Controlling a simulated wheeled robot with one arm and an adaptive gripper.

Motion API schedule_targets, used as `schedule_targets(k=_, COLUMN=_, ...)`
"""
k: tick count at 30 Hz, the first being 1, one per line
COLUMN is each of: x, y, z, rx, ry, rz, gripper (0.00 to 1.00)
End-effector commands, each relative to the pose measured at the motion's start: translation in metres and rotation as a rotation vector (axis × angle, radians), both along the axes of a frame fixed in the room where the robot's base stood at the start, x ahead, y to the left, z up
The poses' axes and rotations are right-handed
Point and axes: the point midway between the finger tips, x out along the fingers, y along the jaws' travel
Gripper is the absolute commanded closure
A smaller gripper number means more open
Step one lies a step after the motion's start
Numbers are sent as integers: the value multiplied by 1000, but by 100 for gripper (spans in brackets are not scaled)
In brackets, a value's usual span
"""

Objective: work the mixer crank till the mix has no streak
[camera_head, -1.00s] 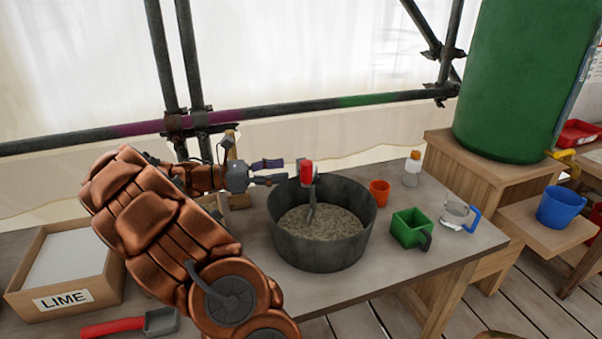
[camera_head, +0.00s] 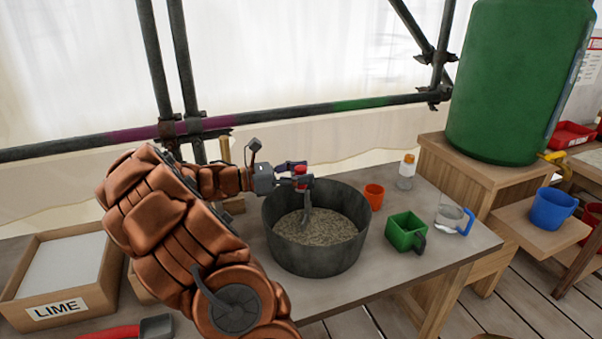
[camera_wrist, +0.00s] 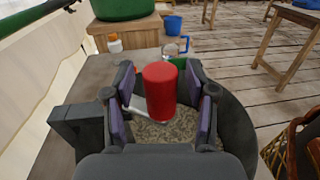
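The mixer is a dark grey round tub (camera_head: 310,258) on the bench, with a speckled grey-beige mix (camera_head: 318,228) in it. No distinct streak can be made out at this size. A grey crank rises from the mix, topped by a red knob (camera_head: 301,170), which also shows upright in the wrist view (camera_wrist: 160,90). My gripper (camera_head: 298,178) is at the knob, above the tub's left rim. In the wrist view its purple-padded fingers (camera_wrist: 165,105) stand on either side of the knob, with gaps showing, so it is open around it.
An orange cup (camera_head: 373,196), a white bottle with an orange cap (camera_head: 406,172), a green scoop (camera_head: 406,231) and a clear jug (camera_head: 452,218) stand right of the tub. A box marked LIME (camera_head: 62,275) is at left. Scaffold pipes (camera_head: 290,108) run behind.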

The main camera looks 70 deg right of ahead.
Motion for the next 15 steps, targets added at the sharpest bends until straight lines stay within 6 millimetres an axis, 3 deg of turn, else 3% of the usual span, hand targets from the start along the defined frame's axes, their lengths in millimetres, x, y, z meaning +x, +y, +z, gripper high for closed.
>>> schedule_targets(k=2, x=0, y=0, z=0, rx=0, ry=0, rz=0, gripper=55)
schedule_targets(k=15, x=0, y=0, z=0, rx=0, ry=0, rz=0, gripper=100)
